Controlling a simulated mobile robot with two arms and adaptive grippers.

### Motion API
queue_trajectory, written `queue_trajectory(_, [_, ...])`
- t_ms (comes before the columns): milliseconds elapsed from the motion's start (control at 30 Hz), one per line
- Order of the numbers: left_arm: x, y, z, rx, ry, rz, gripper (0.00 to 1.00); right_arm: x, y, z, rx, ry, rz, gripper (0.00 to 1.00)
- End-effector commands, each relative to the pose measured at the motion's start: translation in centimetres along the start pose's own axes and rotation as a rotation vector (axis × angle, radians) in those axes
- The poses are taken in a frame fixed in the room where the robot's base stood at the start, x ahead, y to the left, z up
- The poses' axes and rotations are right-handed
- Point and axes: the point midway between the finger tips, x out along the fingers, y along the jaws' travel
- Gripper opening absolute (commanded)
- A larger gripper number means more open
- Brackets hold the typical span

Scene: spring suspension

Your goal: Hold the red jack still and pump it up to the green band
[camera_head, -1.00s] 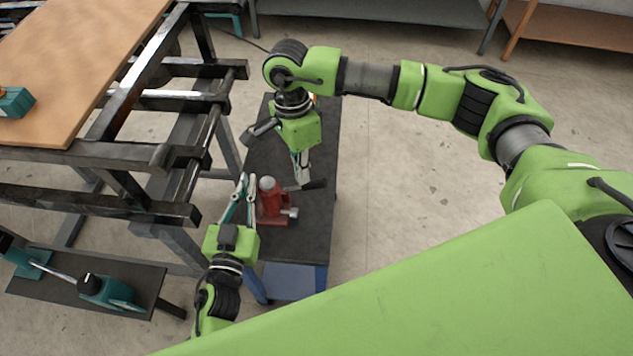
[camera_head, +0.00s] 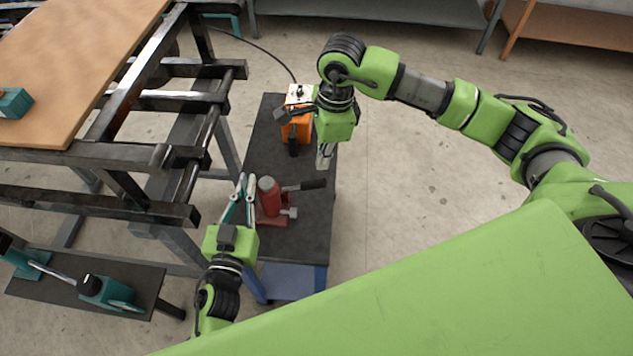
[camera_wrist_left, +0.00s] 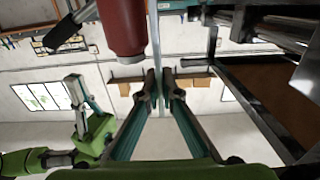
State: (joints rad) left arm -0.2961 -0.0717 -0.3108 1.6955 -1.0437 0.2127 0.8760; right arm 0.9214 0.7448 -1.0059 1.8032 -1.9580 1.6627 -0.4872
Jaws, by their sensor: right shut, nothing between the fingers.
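The red jack (camera_head: 268,204) stands on the dark top of a cart (camera_head: 305,235), with a grey knob on top. Its black-ended handle (camera_head: 314,184) sticks out to the right. My left gripper (camera_head: 246,183) is at the jack's left side, its fingers apart. In the left wrist view the jack (camera_wrist_left: 122,25) is left of the fingers, not visibly between them. My right gripper (camera_head: 324,160) is shut and empty, above and beyond the handle, apart from it. It also shows in the left wrist view (camera_wrist_left: 74,85). No green band can be made out.
An orange and white device (camera_head: 298,130) with a black cable stands at the cart's far end. A black metal frame (camera_head: 180,140) with a wooden top is close on the left. A low bench (camera_head: 60,290) with teal tools is lower left. Floor right of the cart is clear.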

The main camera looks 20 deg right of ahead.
Motion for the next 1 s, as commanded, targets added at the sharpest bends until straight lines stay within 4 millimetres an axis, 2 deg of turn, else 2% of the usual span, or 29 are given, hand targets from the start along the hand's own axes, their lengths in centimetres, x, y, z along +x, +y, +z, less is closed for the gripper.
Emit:
queue_trajectory(300, [-0.1, 0.0, 0.1, 0.000, -0.002, 0.000, 0.00, 4.1, 0.1, 0.0, -0.001, 0.001, 0.004, 0.00])
queue_trajectory(500, [-0.1, 0.0, 0.1, 0.000, -0.002, 0.001, 0.00, 5.7, 0.1, 0.0, 0.000, 0.000, 0.002, 0.00])
queue_trajectory(1000, [0.0, 0.1, 0.1, -0.001, -0.001, 0.001, 0.00, 6.3, 0.1, 0.0, -0.002, 0.001, 0.003, 0.00])
